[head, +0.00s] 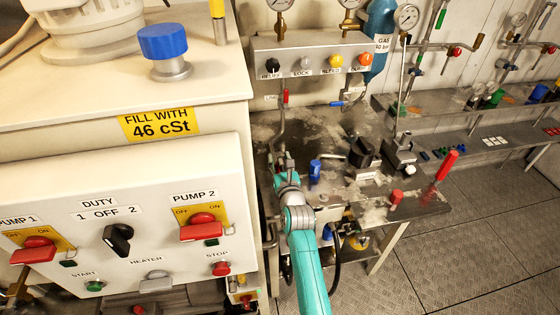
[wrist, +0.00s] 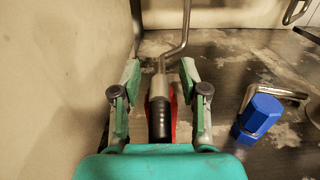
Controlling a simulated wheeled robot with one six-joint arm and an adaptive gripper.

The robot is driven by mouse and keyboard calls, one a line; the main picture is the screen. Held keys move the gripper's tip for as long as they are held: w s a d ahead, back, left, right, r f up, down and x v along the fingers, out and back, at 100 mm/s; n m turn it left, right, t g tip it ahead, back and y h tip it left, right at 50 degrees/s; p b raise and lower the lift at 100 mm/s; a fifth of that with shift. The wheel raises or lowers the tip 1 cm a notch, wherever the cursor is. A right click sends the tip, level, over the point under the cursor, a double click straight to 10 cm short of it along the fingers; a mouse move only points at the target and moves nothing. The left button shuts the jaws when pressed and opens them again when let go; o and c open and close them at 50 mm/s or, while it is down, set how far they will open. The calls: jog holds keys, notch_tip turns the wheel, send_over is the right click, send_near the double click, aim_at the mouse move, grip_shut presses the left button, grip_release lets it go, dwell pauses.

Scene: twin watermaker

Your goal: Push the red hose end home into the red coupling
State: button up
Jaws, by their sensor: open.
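My gripper (wrist: 160,76) is open in the wrist view, one finger on each side of a black sleeve (wrist: 159,118) with a grey metal end (wrist: 157,86). Gaps show between the fingers and the sleeve. A red part (wrist: 174,112) shows just right of the sleeve, partly hidden; I cannot tell whether it is the hose end or the coupling. A bent metal pipe (wrist: 186,25) comes down towards the metal end. In the head view my gripper (head: 284,168) is over the bench's left end, under a pipe with a red piece (head: 285,97). The joint itself is too small to tell.
A blue hex-sided part (wrist: 260,115) lies right of my gripper and also shows in the head view (head: 315,169). The pale cabinet wall (wrist: 60,80) is close on the left. Dark blocks (head: 366,160) and a red-topped part (head: 396,197) stand farther right on the bench.

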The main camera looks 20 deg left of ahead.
jog(key=shift+s, duration=0.1)
jog(key=v, duration=1.2)
jog(key=s+d+f+n+h, duration=0.2)
jog(key=s+d+f+n, duration=0.2)
jog(key=s+d, duration=0.4)
jog(key=s+d+f+n+h, duration=0.2)
jog(key=s+d+f+n, duration=0.25)
jog(key=s+d, duration=0.35)
jog(key=s+d+f+n+h, duration=0.1)
jog(key=s+d+f+n, duration=0.2)
jog(key=s+d+n, duration=0.5)
jog(key=s+d+r+n+h, duration=0.1)
jog(key=s+d+r+n, duration=0.2)
jog(key=s, duration=0.4)
jog(key=s+d+r+n+h, duration=0.2)
jog(key=s+d+n, duration=0.3)
jog(key=s, duration=0.3)
jog(key=s+d+r+n+h, duration=0.2)
jog(key=s+d+r+n, duration=0.2)
jog(key=s, duration=0.4)
jog(key=shift+d+r+n, duration=0.35)
jog(key=shift+d+r, duration=0.2)
jog(key=shift+s, duration=0.1)
